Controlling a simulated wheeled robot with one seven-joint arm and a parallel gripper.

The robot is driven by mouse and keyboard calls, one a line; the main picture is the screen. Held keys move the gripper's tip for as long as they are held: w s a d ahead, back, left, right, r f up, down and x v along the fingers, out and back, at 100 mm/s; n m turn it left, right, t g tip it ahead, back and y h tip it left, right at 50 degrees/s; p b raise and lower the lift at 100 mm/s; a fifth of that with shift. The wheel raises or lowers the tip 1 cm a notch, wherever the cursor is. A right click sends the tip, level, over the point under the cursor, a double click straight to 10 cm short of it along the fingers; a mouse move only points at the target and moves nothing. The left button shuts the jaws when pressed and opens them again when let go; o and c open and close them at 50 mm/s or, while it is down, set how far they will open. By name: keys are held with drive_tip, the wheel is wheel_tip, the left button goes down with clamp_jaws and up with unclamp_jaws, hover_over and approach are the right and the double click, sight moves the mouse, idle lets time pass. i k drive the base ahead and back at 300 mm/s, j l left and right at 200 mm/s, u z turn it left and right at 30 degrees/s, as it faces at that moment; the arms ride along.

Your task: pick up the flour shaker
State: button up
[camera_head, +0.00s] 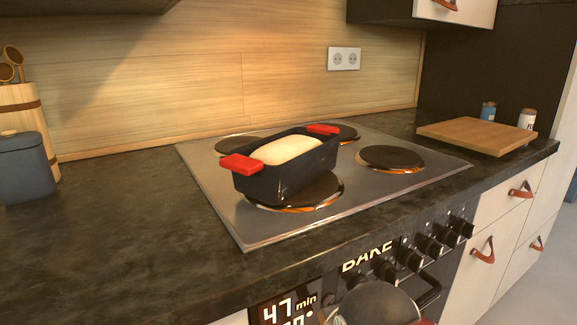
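A small white shaker (527,120) with a brown top and dark letters that seem to begin "FL" stands at the right end of the counter. It is upright, at the back right of a wooden cutting board (470,137); I cannot tell whether its base is on the board or behind it. A blue shaker (488,112) with a brown top stands a little to its left, behind the board. My gripper's fingers do not show in the head view.
A black loaf pan (290,176) with red handle grips and pale dough sits on the cooktop (235,214). A dark canister (22,170) and a utensil holder (22,105) stand at the left. Drawers with leather pulls are below. A cabinet (400,12) hangs above. The front-left counter is clear.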

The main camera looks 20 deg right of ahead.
sight(528, 117)
drive_tip(key=z, duration=1.8)
drive_tip(key=i+l+u, duration=0.15)
drive_tip(key=i+l, duration=0.2)
drive_tip(key=l, duration=0.15)
drive_tip(key=i+l+u, duration=0.15)
drive_tip(key=i+l, duration=0.2)
drive_tip(key=l, duration=0.15)
